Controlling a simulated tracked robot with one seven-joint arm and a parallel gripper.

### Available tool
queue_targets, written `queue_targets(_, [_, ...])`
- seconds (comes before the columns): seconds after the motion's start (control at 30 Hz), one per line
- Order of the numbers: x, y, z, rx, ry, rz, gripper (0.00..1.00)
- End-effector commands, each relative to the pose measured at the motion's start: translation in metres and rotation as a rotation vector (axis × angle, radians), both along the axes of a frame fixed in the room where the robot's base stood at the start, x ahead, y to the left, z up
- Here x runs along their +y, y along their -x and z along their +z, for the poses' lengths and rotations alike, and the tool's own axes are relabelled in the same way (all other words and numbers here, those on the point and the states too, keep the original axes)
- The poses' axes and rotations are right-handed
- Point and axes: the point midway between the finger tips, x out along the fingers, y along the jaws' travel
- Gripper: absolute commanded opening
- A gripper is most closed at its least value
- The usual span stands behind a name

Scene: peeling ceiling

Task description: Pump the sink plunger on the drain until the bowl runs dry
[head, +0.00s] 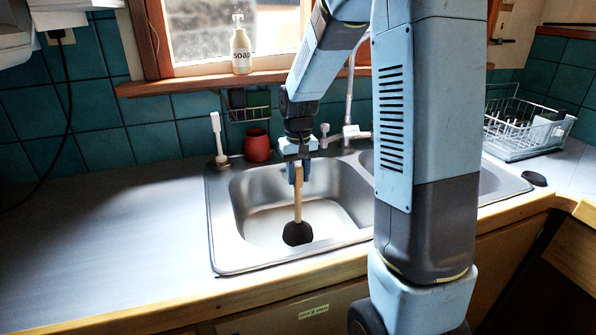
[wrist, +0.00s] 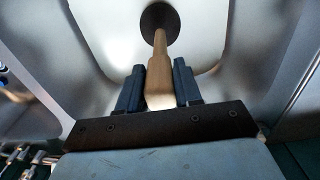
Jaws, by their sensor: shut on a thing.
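The plunger has a wooden handle (head: 298,205) and a dark cup (head: 298,233). It stands nearly upright in the left sink bowl (head: 250,190), with its cup low in the bowl. Pale, cloudy water (head: 330,214) covers the bowl's floor around the cup. The cup hides whatever is under it, so the drain is not visible. My gripper (head: 298,170) points down over the bowl, shut on the top of the handle. In the wrist view, the handle (wrist: 158,75) runs between my two fingers to the dark cup (wrist: 160,17).
A red cup (head: 257,146) and a white brush (head: 217,135) stand behind the bowl, near the tap (head: 352,131). A soap bottle (head: 241,50) is on the windowsill. A dish rack (head: 525,130) stands at right. The left counter (head: 100,235) is clear.

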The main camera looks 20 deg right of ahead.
Motion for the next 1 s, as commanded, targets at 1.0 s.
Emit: queue_targets(1.0, [0.0,0.0,0.016,0.0,0.0,0.0,0.0])
